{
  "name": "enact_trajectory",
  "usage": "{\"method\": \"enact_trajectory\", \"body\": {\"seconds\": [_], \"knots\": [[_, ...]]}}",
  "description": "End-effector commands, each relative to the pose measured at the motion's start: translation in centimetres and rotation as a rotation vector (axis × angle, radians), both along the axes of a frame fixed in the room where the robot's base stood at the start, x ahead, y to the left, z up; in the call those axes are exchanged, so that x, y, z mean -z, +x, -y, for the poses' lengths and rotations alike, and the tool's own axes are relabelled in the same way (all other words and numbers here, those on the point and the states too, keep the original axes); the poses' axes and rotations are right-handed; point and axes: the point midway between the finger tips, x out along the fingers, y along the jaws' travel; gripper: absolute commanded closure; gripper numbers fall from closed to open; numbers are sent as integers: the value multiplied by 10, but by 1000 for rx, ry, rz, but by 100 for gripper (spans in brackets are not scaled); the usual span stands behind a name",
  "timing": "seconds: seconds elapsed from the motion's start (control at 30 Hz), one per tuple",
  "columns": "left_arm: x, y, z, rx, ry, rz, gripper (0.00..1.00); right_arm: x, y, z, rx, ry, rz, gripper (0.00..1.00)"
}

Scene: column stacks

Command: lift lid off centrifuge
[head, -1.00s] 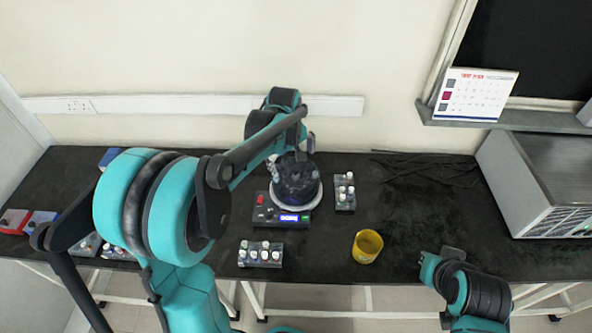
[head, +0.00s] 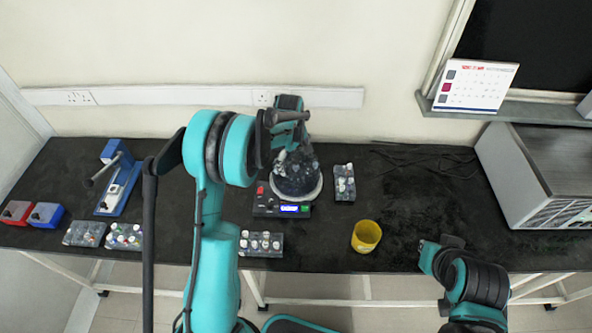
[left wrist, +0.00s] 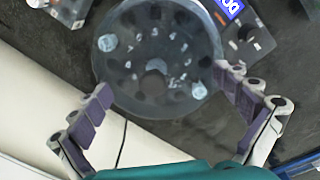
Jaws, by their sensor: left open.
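The centrifuge (head: 265,204) stands mid-bench in the head view, a dark base with a red switch, a lit blue display and a pale ring. A dark, see-through domed lid (head: 296,180) sits on it. In the left wrist view, the round lid (left wrist: 157,55) lies between my fingers, with a holed rotor and a few pale tube caps showing. My left gripper (head: 291,156) is over the lid; in the wrist view the left gripper (left wrist: 168,95) is open, with a purple-padded finger on either side. Contact cannot be told. My right arm shows at lower right, its fingers unseen.
Tube racks stand right of the centrifuge (head: 344,184) and in front of it (head: 261,244). A yellow cup (head: 366,236) is at front right. More racks, a blue device (head: 118,180) and red and blue boxes are at left. A large grey box (head: 540,175) stands at right.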

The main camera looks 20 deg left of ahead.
Motion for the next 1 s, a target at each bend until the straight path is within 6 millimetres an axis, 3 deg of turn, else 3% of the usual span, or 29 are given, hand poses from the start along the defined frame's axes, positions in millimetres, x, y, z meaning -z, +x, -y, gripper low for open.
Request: {"method": "enact_trajectory", "body": {"seconds": [0.23, 0.6, 1.0], "knots": [[4, 0, 0, 0, 0, 0, 0, 0, 0, 0, 0, 0, 0, 100], [5, 1, 1, 1, -1, 3, 98, 1, 0, 0, 0, 0, 0, 100], [7, -1, 1, 1, -2, -4, 100, 2, 0, 0, 0, 0, 0, 100]]}}
